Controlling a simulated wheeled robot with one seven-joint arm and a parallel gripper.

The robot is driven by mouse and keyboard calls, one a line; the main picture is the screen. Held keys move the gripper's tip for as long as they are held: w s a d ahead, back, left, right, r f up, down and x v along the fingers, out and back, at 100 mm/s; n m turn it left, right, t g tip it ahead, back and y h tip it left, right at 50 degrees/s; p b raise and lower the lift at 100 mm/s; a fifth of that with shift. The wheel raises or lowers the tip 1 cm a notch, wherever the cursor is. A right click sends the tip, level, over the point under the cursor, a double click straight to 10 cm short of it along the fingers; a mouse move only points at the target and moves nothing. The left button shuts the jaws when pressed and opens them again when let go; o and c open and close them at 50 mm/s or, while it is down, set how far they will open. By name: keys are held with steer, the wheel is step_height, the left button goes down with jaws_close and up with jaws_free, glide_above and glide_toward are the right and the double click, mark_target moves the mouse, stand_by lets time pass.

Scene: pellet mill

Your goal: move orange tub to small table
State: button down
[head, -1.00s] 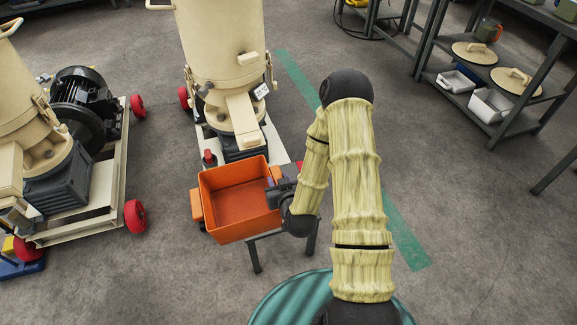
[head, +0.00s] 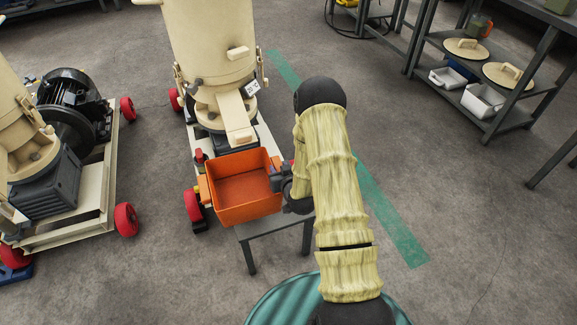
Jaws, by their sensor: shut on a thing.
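The orange tub (head: 248,211) is upright and looks empty, in front of the middle pellet mill. My gripper (head: 280,177) is shut on the tub's right side; its fingertips are partly hidden by the rim and my wrist. The small grey table (head: 276,225) is below and to the right of the tub, partly hidden by the tub and my arm. The tub overlaps the table's back left part in this view. I cannot tell whether its bottom touches the tabletop.
The middle pellet mill (head: 212,60) on its red-wheeled frame stands right behind the tub. Another mill (head: 45,170) stands at left. A shelf rack (head: 490,85) with lids and white bins is at upper right. Open floor (head: 455,190) lies to the right, with a green stripe (head: 385,215).

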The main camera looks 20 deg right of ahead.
steer(key=w+d+f+b, duration=0.1)
steer(key=w+d+f, duration=0.1)
steer(key=w+d, duration=0.2)
steer(key=shift+w+d+f, duration=0.35)
steer(key=shift+d, duration=0.1)
steer(key=shift+w, duration=0.1)
steer(key=shift+a+f+b, duration=0.25)
steer(key=shift+f+b, duration=0.25)
stand_by(0.3)
